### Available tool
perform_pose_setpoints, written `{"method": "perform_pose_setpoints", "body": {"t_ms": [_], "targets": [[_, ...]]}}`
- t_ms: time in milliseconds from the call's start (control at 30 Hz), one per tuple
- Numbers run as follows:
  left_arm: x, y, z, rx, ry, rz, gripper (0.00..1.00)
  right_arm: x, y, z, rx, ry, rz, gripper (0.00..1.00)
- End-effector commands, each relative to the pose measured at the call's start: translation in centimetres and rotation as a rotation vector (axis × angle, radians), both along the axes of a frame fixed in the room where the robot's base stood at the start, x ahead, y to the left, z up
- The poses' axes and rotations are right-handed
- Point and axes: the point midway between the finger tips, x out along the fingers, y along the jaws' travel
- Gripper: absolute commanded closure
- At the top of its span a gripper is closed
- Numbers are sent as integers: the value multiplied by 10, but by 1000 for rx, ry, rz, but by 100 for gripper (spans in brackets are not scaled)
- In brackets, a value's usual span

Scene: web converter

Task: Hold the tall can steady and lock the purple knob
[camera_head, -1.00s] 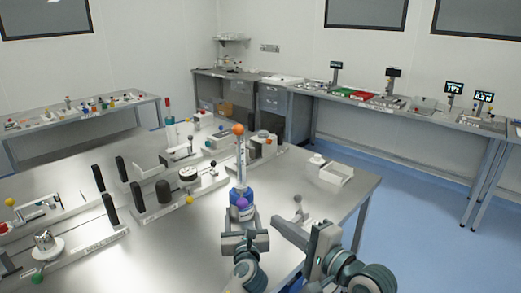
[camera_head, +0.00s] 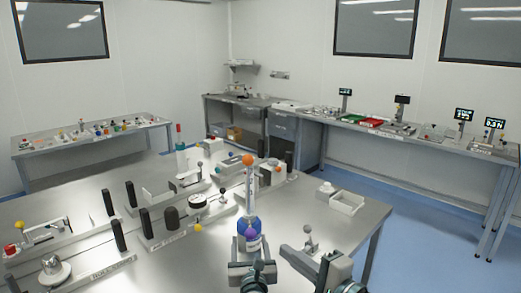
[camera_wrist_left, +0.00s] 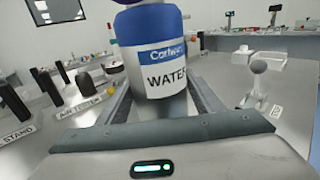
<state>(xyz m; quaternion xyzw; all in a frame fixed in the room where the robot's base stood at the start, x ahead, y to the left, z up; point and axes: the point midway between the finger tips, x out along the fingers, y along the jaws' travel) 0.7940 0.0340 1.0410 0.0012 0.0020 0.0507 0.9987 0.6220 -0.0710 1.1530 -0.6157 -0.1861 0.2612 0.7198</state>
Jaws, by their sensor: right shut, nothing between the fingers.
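The tall can (camera_head: 243,228) is blue with a white label and stands upright near the table's front edge, a thin scaled column topped by an orange ball above it. The purple knob (camera_head: 250,234) is on its near side. In the left wrist view the can (camera_wrist_left: 150,60) shows its "WATER" label, its top cut off. My left gripper (camera_head: 250,266) is at the can's near side, with a finger on each side of its lower part; whether they touch is unclear. My right gripper (camera_head: 312,262) is shut and empty, to the right of the can.
A small grey ball-topped stand (camera_head: 308,236) is just beyond my right gripper. A white tray (camera_head: 347,202) lies at the table's right. Several fixtures with black posts (camera_head: 118,234) fill the left. The table (camera_head: 355,232) is bare at its right front.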

Motion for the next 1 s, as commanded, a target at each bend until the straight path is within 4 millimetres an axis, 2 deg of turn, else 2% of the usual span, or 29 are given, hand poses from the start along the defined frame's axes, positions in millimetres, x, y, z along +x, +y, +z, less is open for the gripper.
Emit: {"method": "perform_pose_setpoints", "body": {"t_ms": [67,367,567,767,1000], "targets": [[0,-1,2,-1,-2,-1,23,0,0,0,0,0,0,100],[0,-1,2,-2,-2,-2,23,0,0,0,0,0,0,100],[-9,-2,1,-2,-2,-2,23,0,0,0,0,0,0,100],[-34,-5,1,-3,-2,-3,23,0,0,0,0,0,0,100],[-77,-8,1,-3,-1,-2,23,0,0,0,0,0,0,100]]}}
